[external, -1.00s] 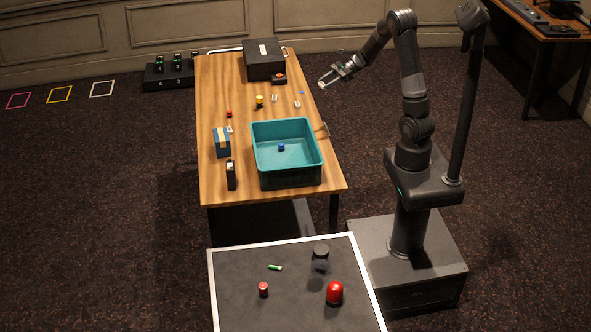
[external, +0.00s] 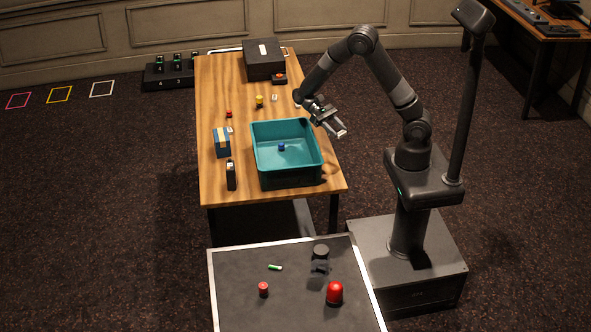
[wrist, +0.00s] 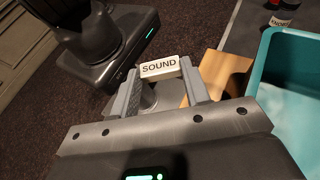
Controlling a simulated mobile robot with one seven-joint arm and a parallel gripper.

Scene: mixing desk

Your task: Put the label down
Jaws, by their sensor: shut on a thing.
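The label is a small white block reading "SOUND" (wrist: 159,67) in the wrist view. My gripper (wrist: 158,82) is shut on it, with a finger at each end. In the external view my gripper (external: 334,127) points down to the right, and the white label (external: 341,134) shows at its tips.
A small blue thing (external: 281,147) lies in the bin. A blue box (external: 222,142) and a black box (external: 264,58) stand on the table. A dark front table (external: 235,300) holds a red dome (external: 334,293). My base shows in the wrist view.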

